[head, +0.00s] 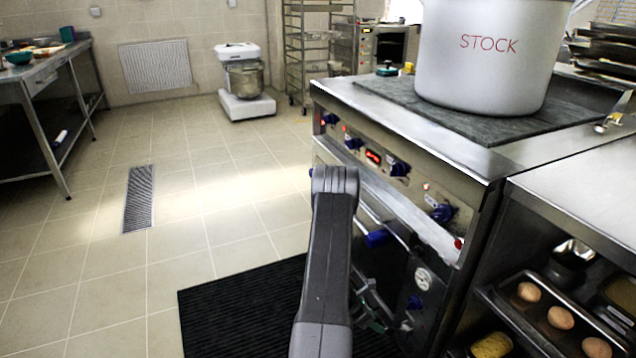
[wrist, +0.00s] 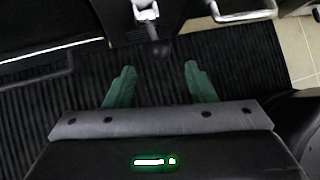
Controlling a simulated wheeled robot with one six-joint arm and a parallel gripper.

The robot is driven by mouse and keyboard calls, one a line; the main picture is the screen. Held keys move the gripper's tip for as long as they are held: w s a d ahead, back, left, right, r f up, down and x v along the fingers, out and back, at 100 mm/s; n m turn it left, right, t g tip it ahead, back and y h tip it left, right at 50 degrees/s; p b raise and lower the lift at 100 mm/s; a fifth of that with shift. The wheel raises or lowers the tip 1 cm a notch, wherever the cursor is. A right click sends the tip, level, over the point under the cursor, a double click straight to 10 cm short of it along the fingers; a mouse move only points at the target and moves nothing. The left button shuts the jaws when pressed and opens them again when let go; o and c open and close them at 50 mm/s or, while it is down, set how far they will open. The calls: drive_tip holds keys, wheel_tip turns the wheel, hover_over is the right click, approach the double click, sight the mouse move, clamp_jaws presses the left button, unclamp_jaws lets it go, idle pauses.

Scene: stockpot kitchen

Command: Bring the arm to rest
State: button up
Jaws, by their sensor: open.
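My arm rises in front of the stove in the head view, with its upper link in the lower middle. My gripper is low beside the stove front there and partly hidden by my arm. In the wrist view my gripper (wrist: 156,84) points down with its two green fingers spread apart. Nothing is between the fingers. The black ribbed floor mat (wrist: 240,80) lies below it.
The stove (head: 405,180) with blue knobs stands right of my arm and carries a large STOCK pot (head: 490,75). The tiled floor (head: 220,220) to the left is clear around a drain grate (head: 139,198).

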sight(387, 329)
drive_tip(key=b+x, duration=0.2)
drive_tip(key=x, duration=0.7)
drive_tip(key=shift+f, duration=0.1)
